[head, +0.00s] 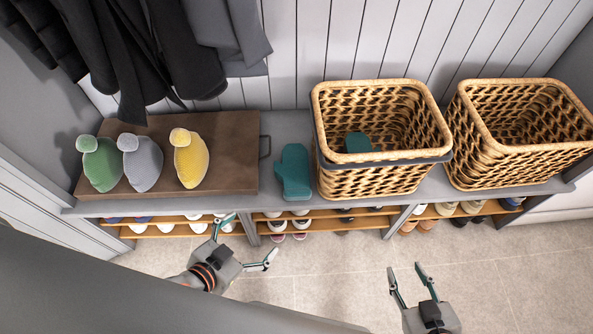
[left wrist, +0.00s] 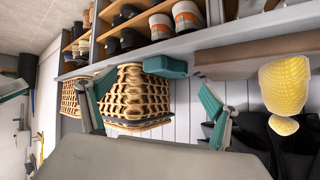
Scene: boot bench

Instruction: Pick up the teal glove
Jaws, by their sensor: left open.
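The teal glove (head: 292,172) lies on the grey bench, between the brown board and the left wicker basket. It also shows in the left wrist view (left wrist: 165,66), seen between and beyond my fingers. My left gripper (head: 247,240) is open and empty, in front of the bench edge and short of the glove. Its two fingers also show in the left wrist view (left wrist: 142,80). My right gripper (head: 408,280) is open and empty above the floor, in front of the bench at right. A second teal item (head: 357,142) sits inside the left basket, partly hidden by its rim.
The left basket (head: 385,178) stands close right of the glove; another basket (head: 520,165) is further right. Green, grey and yellow mittens (head: 190,160) rest on the brown board (head: 235,150). Dark coats (head: 150,50) hang above. Shoe shelves (head: 330,225) lie below the bench (head: 285,124).

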